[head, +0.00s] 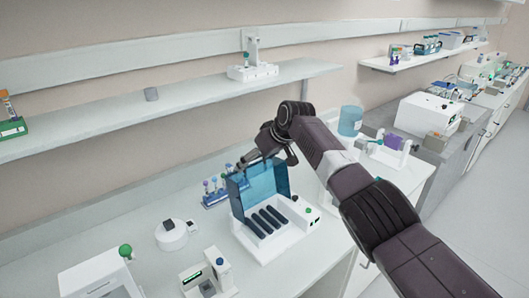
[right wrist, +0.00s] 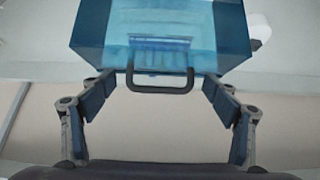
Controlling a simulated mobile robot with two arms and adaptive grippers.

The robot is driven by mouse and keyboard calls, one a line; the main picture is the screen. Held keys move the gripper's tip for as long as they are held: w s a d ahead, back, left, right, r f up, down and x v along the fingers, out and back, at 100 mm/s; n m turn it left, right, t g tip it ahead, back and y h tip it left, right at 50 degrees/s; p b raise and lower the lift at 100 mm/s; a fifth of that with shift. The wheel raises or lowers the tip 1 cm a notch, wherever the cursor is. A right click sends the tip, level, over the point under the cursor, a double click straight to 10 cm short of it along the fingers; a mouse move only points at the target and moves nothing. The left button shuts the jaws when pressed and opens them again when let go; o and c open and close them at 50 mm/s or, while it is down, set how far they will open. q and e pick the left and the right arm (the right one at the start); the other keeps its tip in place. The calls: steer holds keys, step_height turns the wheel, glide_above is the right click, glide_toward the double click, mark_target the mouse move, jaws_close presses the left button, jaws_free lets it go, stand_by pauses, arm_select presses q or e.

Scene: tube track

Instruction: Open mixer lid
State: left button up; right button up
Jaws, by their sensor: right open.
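The mixer is a white box (head: 262,245) on the bench with dark rollers showing in its open top. Its clear blue lid (head: 268,184) stands raised at the back of the box; it also fills the top of the right wrist view (right wrist: 160,30). A dark handle (right wrist: 160,89) sticks out from the lid's edge. My right gripper (head: 243,165) is at the lid's upper left edge. In the right wrist view its fingers (right wrist: 160,98) are apart, one on each side of the handle, with gaps between. My left gripper is not in view.
A rack of capped tubes (head: 213,193) stands left of the mixer, close to the lid. A round white device (head: 172,238) and a small white instrument (head: 206,277) stand further left. A blue container (head: 350,121) is beyond my right arm. A shelf (head: 130,112) runs above.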

steer(key=v, duration=1.1)
steer(key=shift+s+d+r, duration=0.2)
steer(key=shift+s+r, duration=0.05)
